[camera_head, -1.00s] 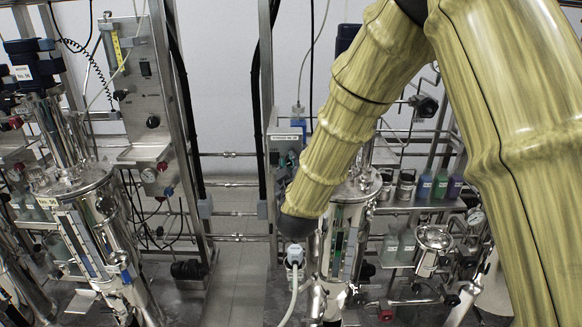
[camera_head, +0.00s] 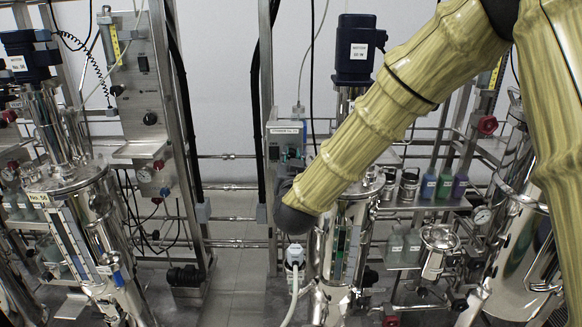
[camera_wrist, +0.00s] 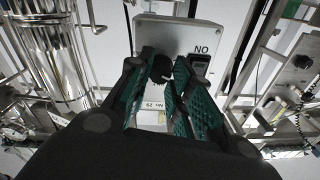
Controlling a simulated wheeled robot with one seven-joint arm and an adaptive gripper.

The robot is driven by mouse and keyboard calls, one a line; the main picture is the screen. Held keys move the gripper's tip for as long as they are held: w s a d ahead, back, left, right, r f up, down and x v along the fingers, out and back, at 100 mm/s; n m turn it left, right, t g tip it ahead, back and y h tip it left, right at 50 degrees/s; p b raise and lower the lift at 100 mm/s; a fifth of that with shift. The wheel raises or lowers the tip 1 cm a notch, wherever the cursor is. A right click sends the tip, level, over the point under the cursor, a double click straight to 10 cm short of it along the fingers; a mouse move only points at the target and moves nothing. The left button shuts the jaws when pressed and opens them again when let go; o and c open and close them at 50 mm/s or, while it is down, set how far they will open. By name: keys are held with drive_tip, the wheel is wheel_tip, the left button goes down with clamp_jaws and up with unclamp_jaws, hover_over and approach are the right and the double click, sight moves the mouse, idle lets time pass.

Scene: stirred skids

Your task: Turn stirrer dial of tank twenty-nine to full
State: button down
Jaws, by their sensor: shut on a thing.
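The stirrer box (camera_head: 287,133) is a small grey panel on the frame left of the middle tank (camera_head: 345,225). In the wrist view the box (camera_wrist: 190,34) fills the top centre, with the dark round stirrer dial (camera_wrist: 160,70) on its face. My gripper (camera_wrist: 163,68) has its green-padded fingers on either side of the dial, shut on it. The fingers hide much of the dial, so its setting cannot be read clearly. In the head view my gripper (camera_head: 292,158) is small, at the box front; the dial is hidden there.
A dark blue motor (camera_head: 355,45) stands above the middle tank. A second tank (camera_head: 85,225) and its panel stand at left. Bottles (camera_head: 444,184) line a shelf at right. Some floor shows between the skids.

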drive_tip(key=shift+a+f+n+g+h+b, duration=0.1)
drive_tip(key=shift+n+g+h+b, duration=0.1)
drive_tip(key=shift+n+b, duration=4.8)
drive_tip(key=shift+d+f+n+g+h+b, duration=0.1)
drive_tip(key=shift+n+g+h+b, duration=0.1)
drive_tip(key=shift+n+b, duration=4.8)
drive_tip(key=shift+a+f+n+g+h+b, duration=0.15)
drive_tip(key=shift+n+b, duration=2.8)
drive_tip(key=shift+n, duration=4.05)
drive_tip(key=shift+r, duration=0.1)
drive_tip(key=c, duration=1.3)
unclamp_jaws()
drive_tip(key=shift+o, duration=0.2)
drive_tip(key=shift+r, duration=0.15)
